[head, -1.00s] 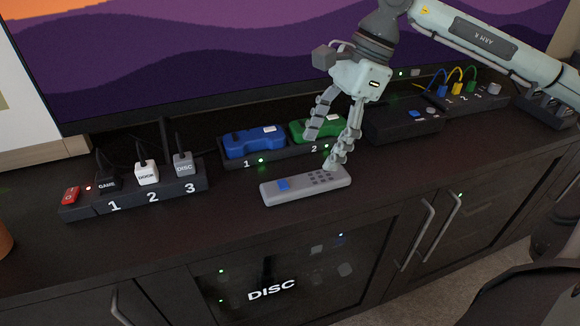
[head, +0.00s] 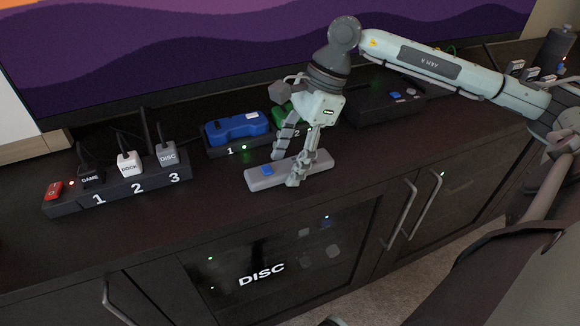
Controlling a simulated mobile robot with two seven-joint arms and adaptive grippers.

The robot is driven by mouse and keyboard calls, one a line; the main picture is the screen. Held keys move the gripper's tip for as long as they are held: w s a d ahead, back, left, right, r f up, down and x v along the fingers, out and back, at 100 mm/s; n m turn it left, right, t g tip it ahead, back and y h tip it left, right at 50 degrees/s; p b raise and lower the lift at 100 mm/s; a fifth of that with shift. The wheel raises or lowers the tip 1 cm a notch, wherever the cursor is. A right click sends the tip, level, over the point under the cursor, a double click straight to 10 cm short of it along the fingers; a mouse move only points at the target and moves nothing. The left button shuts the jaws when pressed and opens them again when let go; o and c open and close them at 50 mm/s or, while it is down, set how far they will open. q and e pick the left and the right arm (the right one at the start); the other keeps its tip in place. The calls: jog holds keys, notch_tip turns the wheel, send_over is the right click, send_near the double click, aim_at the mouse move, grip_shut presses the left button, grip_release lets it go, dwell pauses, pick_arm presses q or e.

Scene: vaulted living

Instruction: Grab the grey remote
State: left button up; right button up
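The grey remote (head: 259,180) lies flat on the dark media cabinet, with a blue button near its left end. My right gripper (head: 286,169) is over its middle, pointing down with its fingers apart. One finger is at the remote's back side and the other at its front edge. The fingers hide part of the buttons. I cannot tell whether they touch the remote. My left gripper is not in view.
Behind the remote a dock holds a blue controller (head: 237,128) and a green controller (head: 281,116), partly hidden by my gripper. A power strip (head: 121,192) with plugs stands left. A black box (head: 375,101) stands right. The cabinet top (head: 215,209) is clear in front.

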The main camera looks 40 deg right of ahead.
jog(key=c, duration=0.9)
jog(key=shift+r, duration=0.1)
